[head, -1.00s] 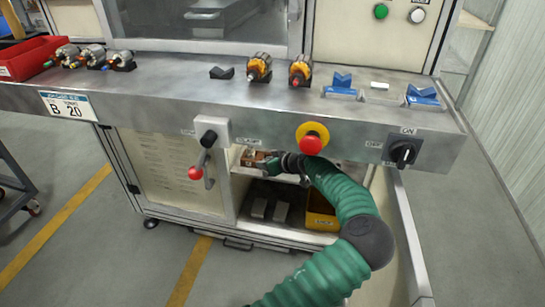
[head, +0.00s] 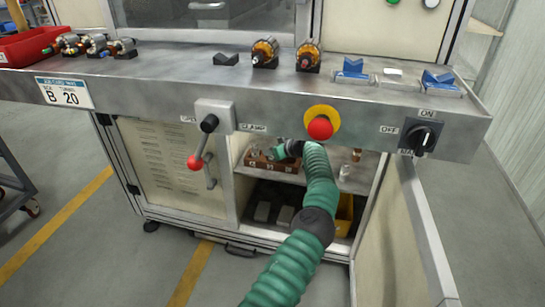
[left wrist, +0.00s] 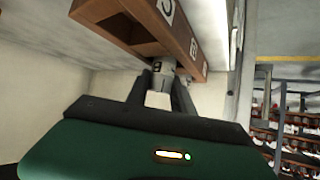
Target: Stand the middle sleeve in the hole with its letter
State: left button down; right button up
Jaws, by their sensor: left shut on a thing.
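A brown block (head: 262,164) with white letter plates stands on the open cabinet's upper shelf, under the bench front. It fills the top of the left wrist view (left wrist: 197,56). My left gripper (left wrist: 160,82) is shut on a grey metal sleeve (left wrist: 164,64), which shows between its fingers right against or just in front of the block; I cannot tell whether it is in a hole. In the head view my left gripper (head: 284,151) is at the block's right end, partly hidden by its own arm. A copper sleeve (head: 356,155) and a silver piece (head: 344,172) stand apart to the right.
The bench edge with a red stop button (head: 320,128) overhangs the shelf. A clamp lever (head: 197,160) hangs to the left and a rotary switch (head: 424,138) sits right. Grey blocks (head: 284,215) and a yellow bin (head: 344,214) are on the lower shelf. The cabinet door stands open.

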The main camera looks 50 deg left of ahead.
pick_arm(q)
jog(key=shift+d+f, duration=0.1)
jog(key=c, duration=1.1)
grip_release()
jog(key=shift+f, duration=0.15)
